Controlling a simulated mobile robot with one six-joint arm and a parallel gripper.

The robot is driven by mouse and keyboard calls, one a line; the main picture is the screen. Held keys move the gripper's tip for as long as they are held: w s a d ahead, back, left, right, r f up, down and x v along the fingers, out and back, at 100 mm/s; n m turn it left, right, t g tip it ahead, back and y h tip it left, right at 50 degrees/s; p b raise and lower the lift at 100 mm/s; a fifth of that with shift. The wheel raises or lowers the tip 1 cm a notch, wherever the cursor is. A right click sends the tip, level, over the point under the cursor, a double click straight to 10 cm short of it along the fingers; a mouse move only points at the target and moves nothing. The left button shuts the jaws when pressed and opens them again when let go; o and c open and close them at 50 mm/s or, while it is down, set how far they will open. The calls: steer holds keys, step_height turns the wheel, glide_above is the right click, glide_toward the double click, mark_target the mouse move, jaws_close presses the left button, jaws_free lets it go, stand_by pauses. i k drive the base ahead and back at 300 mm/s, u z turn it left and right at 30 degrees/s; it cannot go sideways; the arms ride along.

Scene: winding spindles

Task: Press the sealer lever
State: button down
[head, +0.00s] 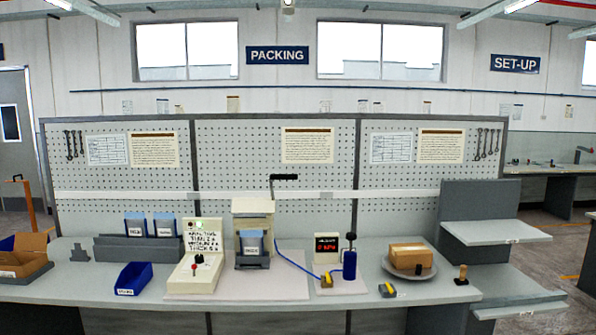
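A beige press-like machine (253,207), which looks like the sealer, stands on a pale mat near the middle of the bench. A black lever (284,178) rises from its right side, with its grip bent out to the right above the machine top. A blue-grey pouch (252,243) with a white label stands in the grey holder (252,262) at the machine's front. My gripper is not in view.
Left of the machine is a cream control box (202,257) with a red knob. Right are a red-digit display (327,245), a blue cylinder (349,265) with a hose, and a brown box (410,256) on a round plate. A blue bin (133,278) sits at left.

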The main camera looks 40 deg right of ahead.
mark_target(241, 207)
steer(key=k, duration=1)
steer(key=u, duration=0.55)
steer(key=i, duration=1.4)
steer(key=z, duration=0.5)
steer(key=i, duration=0.8)
steer(key=z, duration=0.55)
